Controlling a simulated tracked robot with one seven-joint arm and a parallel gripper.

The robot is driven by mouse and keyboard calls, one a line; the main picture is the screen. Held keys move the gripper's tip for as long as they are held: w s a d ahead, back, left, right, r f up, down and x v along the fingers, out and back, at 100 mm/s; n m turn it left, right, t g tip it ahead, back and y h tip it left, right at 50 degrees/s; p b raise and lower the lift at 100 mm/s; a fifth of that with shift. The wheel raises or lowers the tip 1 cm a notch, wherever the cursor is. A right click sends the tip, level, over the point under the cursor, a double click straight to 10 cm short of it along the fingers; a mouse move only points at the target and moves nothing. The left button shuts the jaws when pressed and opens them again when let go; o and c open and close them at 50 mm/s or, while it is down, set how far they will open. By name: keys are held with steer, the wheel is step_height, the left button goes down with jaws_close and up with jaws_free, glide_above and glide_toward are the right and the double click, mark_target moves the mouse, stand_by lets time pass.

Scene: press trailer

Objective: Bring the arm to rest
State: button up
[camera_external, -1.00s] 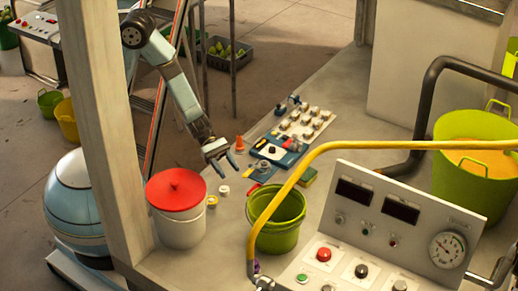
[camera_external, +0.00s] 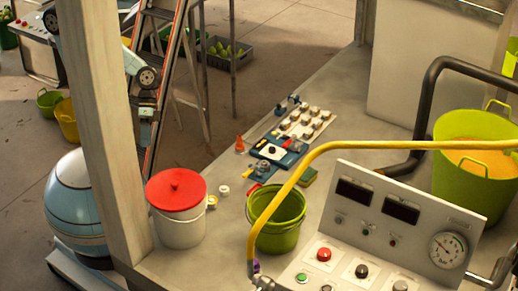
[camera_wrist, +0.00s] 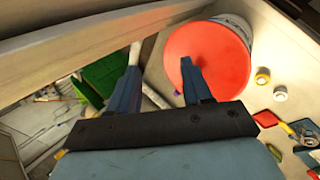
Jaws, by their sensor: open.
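My gripper (camera_wrist: 160,62) shows in the wrist view with its two blue fingers spread apart and nothing between them. In the external view my arm is folded back at the left, partly behind the pale post (camera_external: 103,120), and its lower end hangs beside the post in front of the ladder. The fingertips are too small to make out there. The white bucket with a red lid (camera_external: 176,190) stands on the counter to the right of the post. Its red lid (camera_wrist: 208,58) also shows beyond the right finger in the wrist view.
The counter (camera_external: 225,240) holds a green bucket (camera_external: 277,230), small caps, an orange cone (camera_external: 240,144) and a blue tray of parts (camera_external: 280,152). A yellow pipe and control panel (camera_external: 400,215) stand in front. A ladder (camera_external: 170,90) is close behind my arm.

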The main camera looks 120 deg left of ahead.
steer(key=s+a+r+m+t+y, duration=0.2)
steer(key=s+a+r+m+y, duration=0.2)
steer(key=s+a+m+y, duration=0.2)
steer(key=shift+s+r+m, duration=0.4)
steer(key=shift+s, duration=0.1)
stand_by(0.4)
